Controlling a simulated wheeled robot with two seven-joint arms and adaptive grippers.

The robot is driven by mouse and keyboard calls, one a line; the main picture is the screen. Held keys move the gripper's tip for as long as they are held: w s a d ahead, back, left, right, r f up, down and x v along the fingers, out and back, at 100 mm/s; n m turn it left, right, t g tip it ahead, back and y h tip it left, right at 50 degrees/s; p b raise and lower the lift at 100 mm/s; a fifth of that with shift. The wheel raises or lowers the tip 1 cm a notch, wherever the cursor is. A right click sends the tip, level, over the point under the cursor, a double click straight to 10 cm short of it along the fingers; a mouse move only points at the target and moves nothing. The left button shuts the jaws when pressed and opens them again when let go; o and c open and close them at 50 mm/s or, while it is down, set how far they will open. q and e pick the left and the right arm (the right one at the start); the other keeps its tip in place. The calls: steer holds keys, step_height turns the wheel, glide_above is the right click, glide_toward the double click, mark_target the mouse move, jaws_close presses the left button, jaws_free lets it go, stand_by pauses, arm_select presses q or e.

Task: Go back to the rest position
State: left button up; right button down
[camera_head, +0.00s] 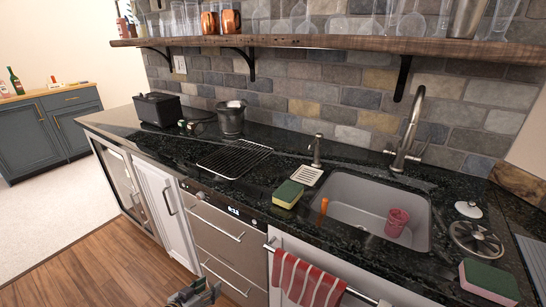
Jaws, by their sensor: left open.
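My left gripper (196,292) shows at the bottom edge, low in front of the drawers and over the wooden floor. It is open, and I see nothing between its fingers. It is apart from the counter and the drawer handles. Most of the left arm is out of the picture. My right gripper is not in view.
The dark counter (130,128) holds a black toaster, a bucket, a wire rack (234,158) and a sponge (288,193). The sink (345,195) has a pink cup (396,222) in it. A striped towel (305,280) hangs in front. Floor (95,275) at left is clear.

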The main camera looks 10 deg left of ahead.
arm_select(q)
steer(key=s+a+f+g+y+p, duration=0.1)
steer(key=s+a+f+p, duration=0.2)
steer(key=f, duration=0.4)
steer(key=s+a+f+g+y+p, duration=0.1)
steer(key=s+a+f+g+y, duration=0.15)
steer(key=s+f, duration=0.35)
steer(key=s+a+f+g+y+p, duration=0.1)
steer(key=s+a+f+p, duration=0.2)
steer(key=f, duration=0.5)
steer(key=s+d+f+g+p, duration=0.1)
steer(key=s+f, duration=0.3)
steer(key=s, duration=0.4)
steer(key=s+d+f+g+p, duration=0.1)
steer(key=s+d+f+g, duration=0.1)
steer(key=s, duration=0.6)
steer(key=s+d+f+m+g+p, duration=0.1)
steer(key=s+d+f+g+p, duration=0.1)
steer(key=s+f, duration=0.4)
steer(key=shift+s+d+f+g, duration=0.15)
steer(key=shift+s+d+g, duration=0.2)
steer(key=shift+s+d, duration=0.6)
steer(key=shift+s+a, duration=0.1)
steer(key=shift+a, duration=0.1)
steer(key=shift+c, duration=0.3)
